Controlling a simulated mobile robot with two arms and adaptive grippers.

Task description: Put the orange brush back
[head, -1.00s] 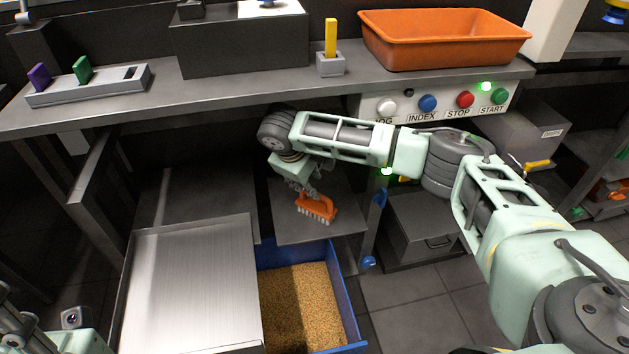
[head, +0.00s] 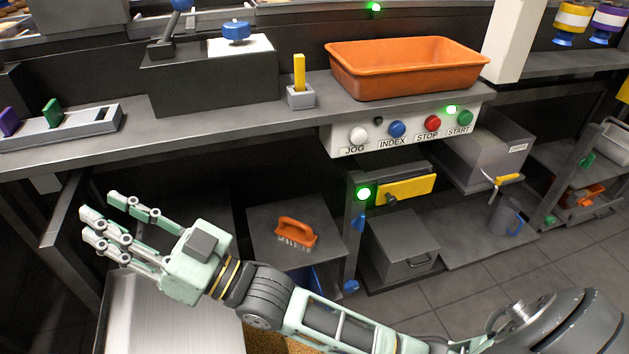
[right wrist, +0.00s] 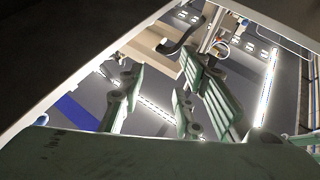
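The orange brush (head: 297,232) stands on the grey lower shelf (head: 265,260) under the counter, with its pale bristles down and its handle on top. Nothing touches its handle in the head view. My right gripper (head: 102,225) is to the left of the brush, raised and clear of it. Its fingers are spread and empty and point left. The right wrist view shows the same green fingers (right wrist: 160,105) apart with nothing between them. My left gripper is not in view.
A metal lid (head: 165,315) lies below my right gripper. The counter above bears an orange tub (head: 405,85), a holder with a yellow item (head: 300,97) and a button panel (head: 400,128). A grey box (head: 400,245) stands right of the shelf.

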